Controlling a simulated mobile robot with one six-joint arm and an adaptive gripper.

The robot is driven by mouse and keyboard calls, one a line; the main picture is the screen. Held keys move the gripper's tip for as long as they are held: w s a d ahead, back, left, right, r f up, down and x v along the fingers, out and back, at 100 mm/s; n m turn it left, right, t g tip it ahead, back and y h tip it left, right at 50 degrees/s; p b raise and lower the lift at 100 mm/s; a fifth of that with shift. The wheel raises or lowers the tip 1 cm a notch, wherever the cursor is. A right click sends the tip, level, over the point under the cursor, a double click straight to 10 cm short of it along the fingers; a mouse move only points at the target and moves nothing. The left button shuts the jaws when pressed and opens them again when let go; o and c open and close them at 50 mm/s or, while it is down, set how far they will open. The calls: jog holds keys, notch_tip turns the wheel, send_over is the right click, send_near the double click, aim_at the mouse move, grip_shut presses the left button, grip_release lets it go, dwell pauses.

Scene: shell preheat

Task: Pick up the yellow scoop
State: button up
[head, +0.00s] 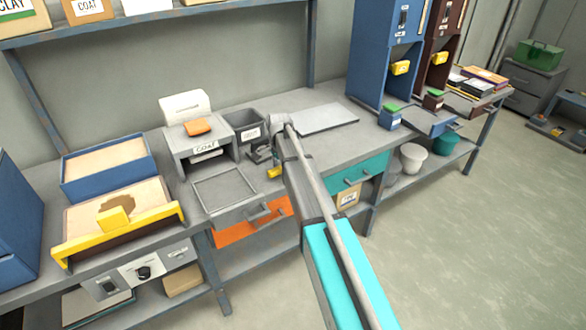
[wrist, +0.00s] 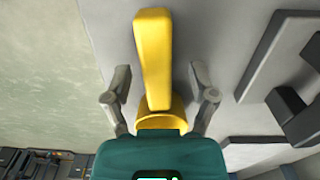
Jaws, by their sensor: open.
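The yellow scoop (wrist: 153,50) lies on the grey bench in the wrist view, its long handle pointing up the picture and its rounded end close to my gripper's body. In the head view a small part of the scoop (head: 275,172) shows near the bench's front edge; the rest is hidden by my arm. My gripper (wrist: 159,82) is open, with one finger on each side of the scoop and visible gaps to both. In the head view my gripper (head: 262,156) is small and partly hidden. I cannot tell its exact height over the bench.
A grey tray (head: 224,190) and a grey bin (head: 246,125) stand close by. A flat grey plate (head: 323,119) lies behind my arm. A sand tray with a yellow bar (head: 118,238) is at left.

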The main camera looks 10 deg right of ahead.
dwell(0.4)
grip_shut()
